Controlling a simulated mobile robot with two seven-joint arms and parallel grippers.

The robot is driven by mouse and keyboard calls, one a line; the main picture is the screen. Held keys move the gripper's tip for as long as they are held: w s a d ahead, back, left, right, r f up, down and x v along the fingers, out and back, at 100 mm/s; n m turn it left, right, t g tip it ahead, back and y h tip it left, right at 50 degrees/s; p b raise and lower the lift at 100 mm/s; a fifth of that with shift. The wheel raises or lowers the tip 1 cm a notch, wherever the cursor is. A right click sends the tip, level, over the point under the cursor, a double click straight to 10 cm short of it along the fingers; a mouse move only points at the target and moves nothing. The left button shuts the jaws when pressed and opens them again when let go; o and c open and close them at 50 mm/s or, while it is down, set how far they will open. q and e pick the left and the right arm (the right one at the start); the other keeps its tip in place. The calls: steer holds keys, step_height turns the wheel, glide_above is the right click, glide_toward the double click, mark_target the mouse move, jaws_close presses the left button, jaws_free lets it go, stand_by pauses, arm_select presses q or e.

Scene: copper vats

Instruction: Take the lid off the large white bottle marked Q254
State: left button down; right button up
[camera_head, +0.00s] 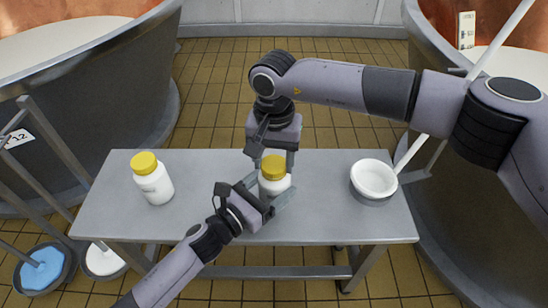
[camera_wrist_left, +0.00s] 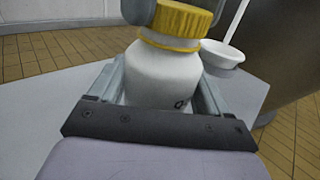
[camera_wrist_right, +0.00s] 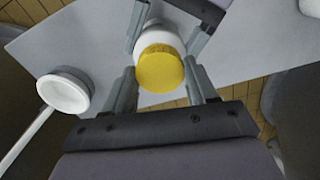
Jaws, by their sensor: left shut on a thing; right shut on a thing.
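A white bottle (camera_head: 273,187) with a yellow lid (camera_head: 273,167) stands upright at the middle of the grey table. In the left wrist view only part of a dark mark, like a Q, shows on the bottle (camera_wrist_left: 165,75). My left gripper (camera_head: 268,195) is shut around the bottle's body from the front left. My right gripper (camera_head: 272,160) comes from above, with its fingers shut on either side of the lid; the lid also shows between them in the right wrist view (camera_wrist_right: 160,70). The lid sits on top of the bottle.
Another white bottle with a yellow lid (camera_head: 152,178) stands at the table's left; its mark is unreadable. Large vats flank the table (camera_head: 225,165).

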mark_target(274, 164)
steer(key=shift+r, duration=1)
steer(key=shift+r, duration=2)
arm_select(q)
jaws_free()
